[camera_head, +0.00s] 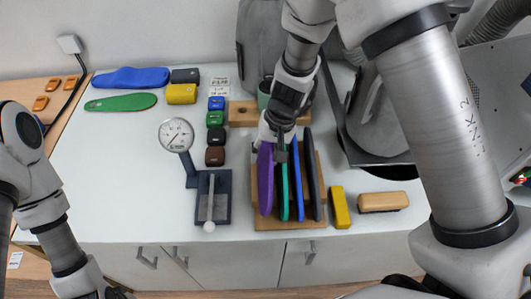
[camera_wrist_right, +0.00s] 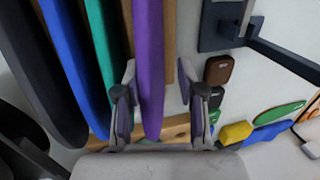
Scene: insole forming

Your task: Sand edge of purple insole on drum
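The purple insole (camera_head: 265,178) stands on edge in a wooden rack (camera_head: 284,222), leftmost of several upright insoles in the head view. My right gripper (camera_head: 279,140) is over the rack's far end. In the right wrist view, the purple insole (camera_wrist_right: 149,60) runs between the two fingers of my right gripper (camera_wrist_right: 160,98). The fingers are apart, with a clear gap on the right side of the insole. A grey machine (camera_head: 385,125) stands right of the rack, partly hidden by my right arm; I cannot clearly make out its drum. My left arm shows at left, its gripper out of view.
Green, blue and dark insoles (camera_head: 313,180) stand close beside the purple one. A dial gauge (camera_head: 176,135) is to the left. A yellow block (camera_head: 339,207) and a brush (camera_head: 382,202) lie right of the rack. The table's left front is clear.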

